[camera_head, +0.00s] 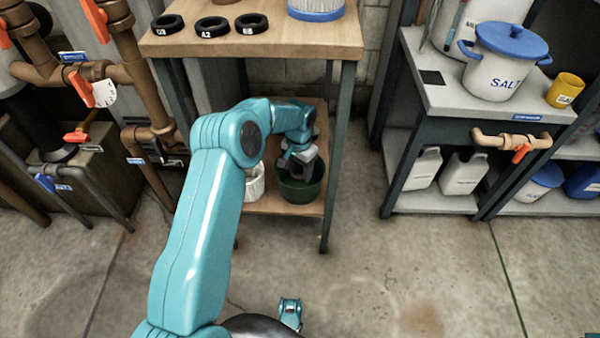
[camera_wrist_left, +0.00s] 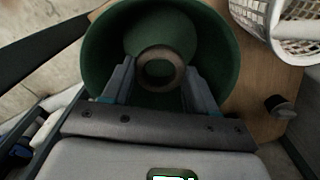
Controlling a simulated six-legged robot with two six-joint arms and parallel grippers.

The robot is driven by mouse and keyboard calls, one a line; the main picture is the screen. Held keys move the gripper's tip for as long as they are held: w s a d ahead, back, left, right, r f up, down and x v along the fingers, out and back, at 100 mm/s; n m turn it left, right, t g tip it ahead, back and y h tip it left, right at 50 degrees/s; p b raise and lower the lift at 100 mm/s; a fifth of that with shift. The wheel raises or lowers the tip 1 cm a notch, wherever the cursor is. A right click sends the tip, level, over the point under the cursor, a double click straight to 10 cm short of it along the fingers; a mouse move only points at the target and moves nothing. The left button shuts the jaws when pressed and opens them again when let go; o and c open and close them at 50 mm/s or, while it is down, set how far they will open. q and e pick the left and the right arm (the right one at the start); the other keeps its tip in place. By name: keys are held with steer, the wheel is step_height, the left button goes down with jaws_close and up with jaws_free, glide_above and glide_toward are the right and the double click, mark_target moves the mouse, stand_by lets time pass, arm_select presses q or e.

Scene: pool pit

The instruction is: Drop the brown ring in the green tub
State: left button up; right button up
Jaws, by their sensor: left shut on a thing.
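The green tub (camera_head: 304,191) stands on the wooden lower shelf of the bench in the head view. In the left wrist view the round tub (camera_wrist_left: 103,42) opens below my gripper. My left gripper (camera_head: 298,160) is over the tub, with my arm reaching in from the left. In the left wrist view my left gripper (camera_wrist_left: 160,72) is shut on the brown ring (camera_wrist_left: 157,53), which is held between the fingertips and seen against the tub's inside. In the head view the ring cannot be made out.
A white basket (camera_wrist_left: 270,12) stands beside the tub, and a small dark object (camera_wrist_left: 279,104) lies on the shelf. The bench top (camera_head: 310,38) is above, with several black rings on it. Pipes are at left, a grey bench (camera_head: 455,100) at right. The floor between is clear.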

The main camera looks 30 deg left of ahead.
arm_select(q)
steer(key=shift+f, duration=0.65)
steer(key=shift+r, duration=0.15)
steer(key=shift+w+f+b, duration=0.1)
steer(key=shift+f+b, duration=0.25)
steer(key=shift+f, duration=0.3)
steer(key=o, duration=1.1)
steer(key=shift+r+p, duration=0.45)
steer(key=shift+r, duration=0.2)
step_height(320, 180, up, 8)
steer(key=p, duration=0.2)
steer(key=shift+f+p, duration=0.25)
steer(key=shift+p, duration=0.15)
